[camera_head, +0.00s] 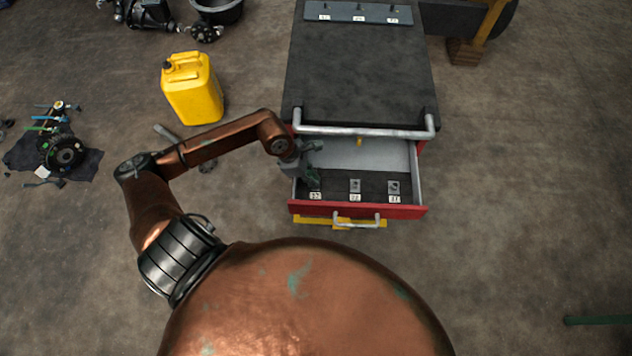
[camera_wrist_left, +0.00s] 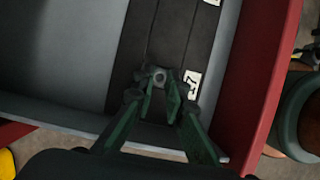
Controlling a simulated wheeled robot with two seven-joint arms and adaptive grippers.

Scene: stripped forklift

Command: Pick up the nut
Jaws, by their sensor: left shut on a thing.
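A small grey nut (camera_wrist_left: 159,77) shows between the fingertips of my left gripper (camera_wrist_left: 163,84) in the left wrist view. The green fingers are shut on it, low inside the open drawer. In the head view my left gripper (camera_head: 314,165) reaches over the left side of the drawer, at its leftmost labelled spot. The gripper hides the nut there. My right gripper is in neither view.
The red-fronted drawer (camera_head: 300,208) is pulled out from a dark-topped cabinet (camera_head: 360,80). Two more small grey parts, one in the middle (camera_head: 355,185) and one at the right (camera_head: 393,187), sit on the dark liner behind white labels. A yellow canister (camera_head: 193,90) stands left on the floor.

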